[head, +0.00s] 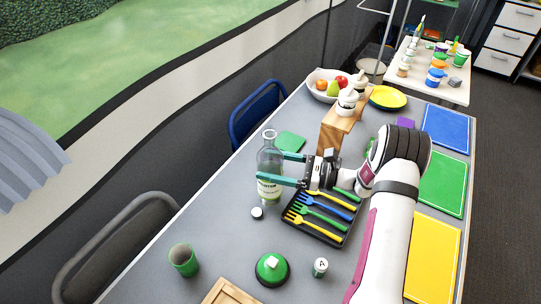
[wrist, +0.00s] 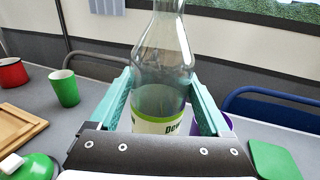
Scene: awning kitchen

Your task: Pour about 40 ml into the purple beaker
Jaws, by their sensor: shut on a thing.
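My gripper (head: 270,168) is shut on a clear glass bottle (head: 268,188) with a pale green and white label. The bottle is upright between the teal fingers, and it also shows in the wrist view (wrist: 162,62). Its neck top is cut off there. In the wrist view a purple thing (wrist: 227,123) shows behind the right finger, mostly hidden by the finger and the bottle. It may be the purple beaker, but its shape and contents cannot be made out. I cannot make out a purple beaker near the bottle in the head view.
A black tray of coloured forks (head: 318,233) lies beside the bottle. A small white cap (head: 257,212), a green cup (head: 183,260) and a green-lidded thing (head: 271,269) stand nearer. A wooden stand (head: 335,130) is behind. A red mug (wrist: 12,72) shows in the wrist view.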

